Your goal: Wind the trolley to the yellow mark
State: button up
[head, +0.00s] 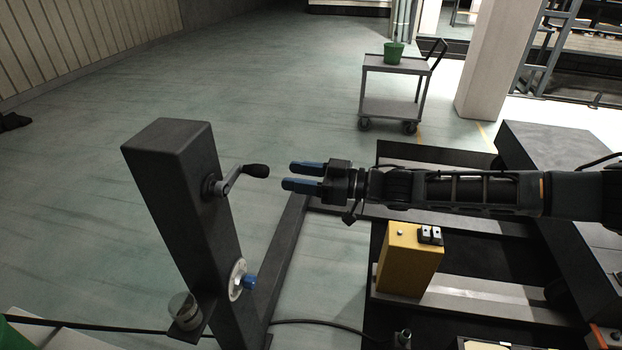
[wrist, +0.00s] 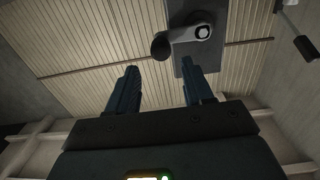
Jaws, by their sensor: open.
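A hand crank (head: 228,183) sits on the side of a dark post (head: 165,160), its black handle (head: 257,171) pointing right. My gripper (head: 303,176) is open and empty just right of the handle, apart from it, with its blue fingers pointing at it. In the wrist view the crank handle (wrist: 161,46) shows just beyond and between the fingertips of my gripper (wrist: 160,78). A grey two-shelf trolley (head: 392,108) with a green pot (head: 393,53) stands farther back. Thin yellow marks (head: 482,131) lie on the floor near it; which one counts is unclear.
Lower on the post is a white dial (head: 237,279) with a blue knob (head: 250,282). A yellow box (head: 405,262) stands below my arm. A pale pillar (head: 497,65) stands right of the trolley.

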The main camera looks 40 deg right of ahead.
aim_at(268, 172)
jog(key=shift+b+x, duration=0.9)
jog(key=shift+x, duration=1.9)
jog(key=shift+w+a, duration=0.1)
jog(key=shift+a, duration=0.05)
jog(key=shift+p, duration=0.35)
jog(key=shift+c, duration=0.3)
grip_shut()
